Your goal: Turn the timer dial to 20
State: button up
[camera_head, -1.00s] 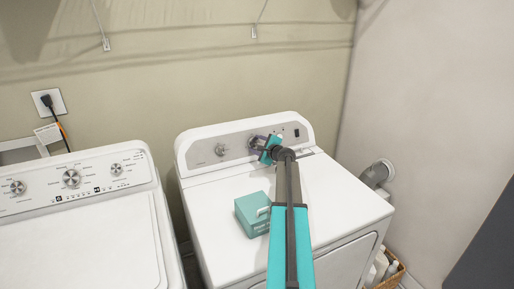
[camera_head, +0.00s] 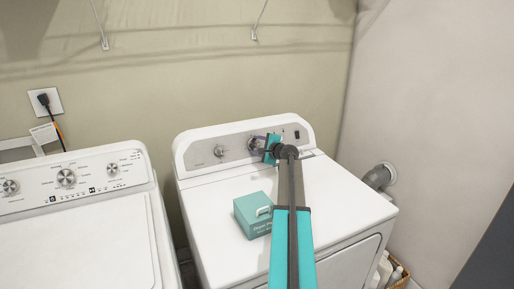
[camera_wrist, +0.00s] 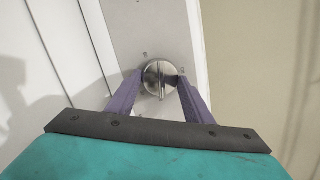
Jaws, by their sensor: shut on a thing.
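The timer dial (camera_wrist: 158,88) is a round silver knob with a raised bar across its face, on the dryer's grey control panel (camera_head: 238,146). In the wrist view the bar runs roughly up and down the picture. My gripper (camera_wrist: 161,76) has its two purple fingers on opposite sides of the dial, shut on it. In the head view my gripper (camera_head: 257,143) is at the panel and covers most of the dial. The panel's numbers are too small to read, so I cannot tell the setting.
Another knob (camera_head: 220,151) is left of my gripper, and a dark switch (camera_head: 297,134) is right of it. A white washer (camera_head: 95,245) is at left, and a basket (camera_head: 398,272) at lower right.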

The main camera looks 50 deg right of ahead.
jog(key=o, duration=1)
jog(key=shift+o, duration=0.2)
jog(key=shift+s, duration=0.15)
jog(key=shift+b+v, duration=0.3)
jog(key=shift+v, duration=0.55)
jog(key=b+v, duration=0.2)
jog(key=v, duration=1)
